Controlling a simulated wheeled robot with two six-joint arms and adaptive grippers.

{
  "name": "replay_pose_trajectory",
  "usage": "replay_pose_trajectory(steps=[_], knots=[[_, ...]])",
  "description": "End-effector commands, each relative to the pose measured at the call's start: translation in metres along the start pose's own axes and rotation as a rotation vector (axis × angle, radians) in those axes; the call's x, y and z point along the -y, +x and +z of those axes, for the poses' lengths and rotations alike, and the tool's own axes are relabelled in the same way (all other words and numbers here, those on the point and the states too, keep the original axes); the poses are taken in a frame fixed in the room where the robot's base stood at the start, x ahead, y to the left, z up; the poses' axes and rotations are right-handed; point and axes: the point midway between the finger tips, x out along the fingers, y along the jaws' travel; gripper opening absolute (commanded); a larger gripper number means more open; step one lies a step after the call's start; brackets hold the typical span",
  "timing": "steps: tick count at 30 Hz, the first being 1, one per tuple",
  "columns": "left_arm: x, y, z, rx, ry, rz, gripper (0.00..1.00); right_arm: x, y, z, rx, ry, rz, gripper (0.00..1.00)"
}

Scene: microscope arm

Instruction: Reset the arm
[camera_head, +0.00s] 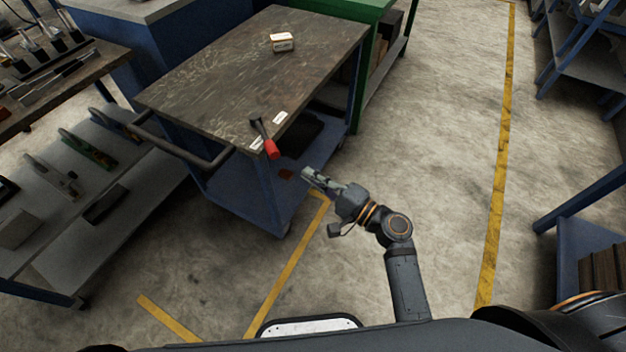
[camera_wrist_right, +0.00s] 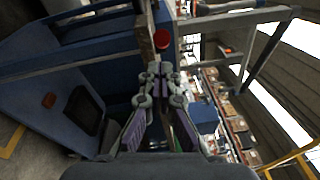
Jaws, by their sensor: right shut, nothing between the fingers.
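A dark lever arm with a red grip (camera_head: 271,149) is mounted at the near edge of the cart top (camera_head: 220,85), the red end sticking out past the edge. The red grip also shows in the right wrist view (camera_wrist_right: 162,40), just beyond my fingertips. My right gripper (camera_head: 308,174) is shut and empty, to the right of and below the red grip in the head view, with a visible gap between them. In the right wrist view my right gripper's fingertips (camera_wrist_right: 160,74) meet in front of the grip. My left gripper is not in view.
White labels (camera_head: 280,117) lie beside the lever, and a small box (camera_head: 283,42) sits farther back on the cart. The cart's push handle (camera_head: 190,150) juts out at left. A tool bench (camera_head: 70,75) stands left. Open floor (camera_head: 430,130) lies to the right.

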Motion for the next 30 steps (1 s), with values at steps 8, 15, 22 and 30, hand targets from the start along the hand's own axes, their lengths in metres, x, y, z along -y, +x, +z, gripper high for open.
replay_pose_trajectory(steps=[8, 15, 22, 30], knots=[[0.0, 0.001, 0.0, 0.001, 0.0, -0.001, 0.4, 0.001, 0.001, -0.002, 0.0, 0.0, -0.001, 0.0], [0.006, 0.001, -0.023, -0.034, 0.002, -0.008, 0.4, 0.0, 0.001, -0.002, 0.0, 0.0, 0.0, 0.0], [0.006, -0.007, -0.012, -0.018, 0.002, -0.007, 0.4, -0.032, -0.002, -0.011, -0.038, -0.014, 0.094, 0.0], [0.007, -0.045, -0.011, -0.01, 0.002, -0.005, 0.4, -0.229, -0.088, -0.046, -0.169, -0.195, 0.694, 0.0]])
